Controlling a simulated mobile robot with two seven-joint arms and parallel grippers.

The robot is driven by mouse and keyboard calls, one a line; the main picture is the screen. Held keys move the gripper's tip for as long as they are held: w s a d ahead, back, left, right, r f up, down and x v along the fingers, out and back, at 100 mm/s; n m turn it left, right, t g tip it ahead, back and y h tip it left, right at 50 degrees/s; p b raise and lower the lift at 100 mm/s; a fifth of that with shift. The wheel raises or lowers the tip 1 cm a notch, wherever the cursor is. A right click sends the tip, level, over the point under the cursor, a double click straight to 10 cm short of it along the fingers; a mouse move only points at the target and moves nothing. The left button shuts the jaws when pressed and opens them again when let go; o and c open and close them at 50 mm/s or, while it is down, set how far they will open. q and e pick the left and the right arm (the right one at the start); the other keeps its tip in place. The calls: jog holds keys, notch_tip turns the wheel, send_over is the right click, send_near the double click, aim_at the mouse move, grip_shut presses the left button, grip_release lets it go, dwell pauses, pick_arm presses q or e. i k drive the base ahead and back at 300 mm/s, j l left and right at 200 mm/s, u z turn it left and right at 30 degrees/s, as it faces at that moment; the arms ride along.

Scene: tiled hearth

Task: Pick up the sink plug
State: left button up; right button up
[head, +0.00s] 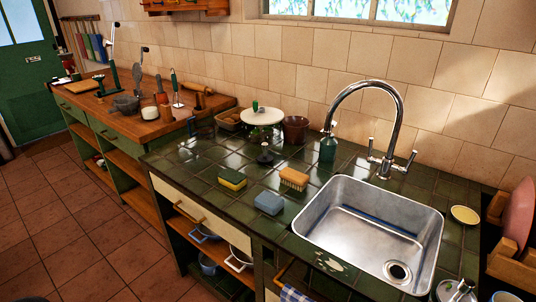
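I cannot tell for certain which thing is the sink plug. A small dark round piece with an upright knob (265,156) stands on the green tiled counter, left of the sink. A shiny metal round piece with a raised top (456,291) sits at the bottom edge, right of the sink, partly cut off. The steel sink (345,222) is empty, and its drain (397,271) shows uncovered at the near right of the basin. Neither of my grippers is in view.
A yellow-green sponge (232,179), a blue sponge (269,202) and a wooden brush (294,179) lie left of the sink. The tall faucet (385,130) stands behind it. A yellow dish (465,215) and a dish rack (512,262) are at right.

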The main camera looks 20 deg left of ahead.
aim_at(265, 159)
jog(key=i+j+z, duration=0.1)
jog(key=j+z, duration=0.35)
jog(key=j, duration=0.6)
jog(key=j+z, duration=0.45)
jog(key=j, duration=0.6)
